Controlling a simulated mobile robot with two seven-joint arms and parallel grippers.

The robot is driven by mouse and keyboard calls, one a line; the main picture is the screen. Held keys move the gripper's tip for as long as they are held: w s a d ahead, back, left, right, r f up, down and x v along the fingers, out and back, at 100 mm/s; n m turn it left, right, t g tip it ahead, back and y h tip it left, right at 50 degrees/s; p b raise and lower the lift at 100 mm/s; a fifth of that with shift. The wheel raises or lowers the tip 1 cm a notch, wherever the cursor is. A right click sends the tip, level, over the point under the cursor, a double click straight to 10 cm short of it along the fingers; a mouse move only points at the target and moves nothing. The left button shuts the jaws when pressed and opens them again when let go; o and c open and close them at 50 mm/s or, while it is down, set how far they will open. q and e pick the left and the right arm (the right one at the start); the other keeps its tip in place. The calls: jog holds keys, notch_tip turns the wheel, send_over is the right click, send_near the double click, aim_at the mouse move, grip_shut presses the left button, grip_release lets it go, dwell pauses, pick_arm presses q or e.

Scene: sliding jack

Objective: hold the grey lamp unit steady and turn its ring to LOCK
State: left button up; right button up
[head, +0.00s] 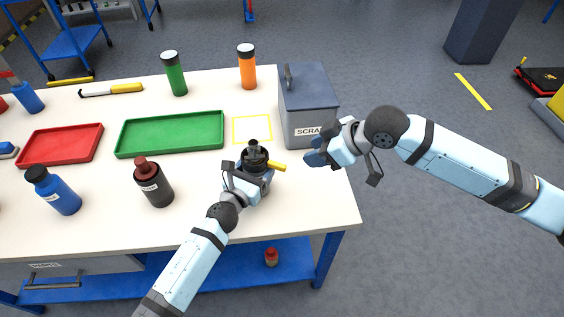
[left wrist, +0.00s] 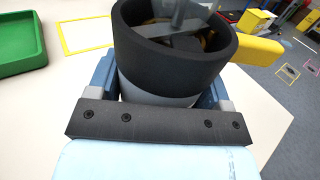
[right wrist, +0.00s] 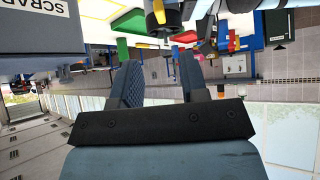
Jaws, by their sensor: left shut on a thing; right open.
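The grey lamp unit (left wrist: 150,88) stands upright near the table's front right part, with a wide black ring (left wrist: 175,50) on top. A yellow tab (head: 277,166) sticks out from the ring to the right. My left gripper (head: 250,182) is shut on the lamp unit's grey body below the ring, with one blue finger on each side in the left wrist view. My right gripper (head: 318,153) is open and empty, to the right of the lamp unit, by the table's right edge. Any LOCK mark is too small or hidden to read.
A grey SCRAP bin (head: 308,112) stands behind my right gripper at the table's right edge. A yellow outlined square (head: 252,142) lies behind the lamp unit. A green tray (head: 170,152) and a dark bottle with a red cap (head: 153,186) are to the left.

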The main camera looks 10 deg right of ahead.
aim_at(280, 165)
jog(key=x, duration=1.1)
jog(key=shift+w+a+f, duration=0.1)
jog(key=shift+a+f, duration=0.15)
jog(key=shift+c, duration=0.4)
grip_shut()
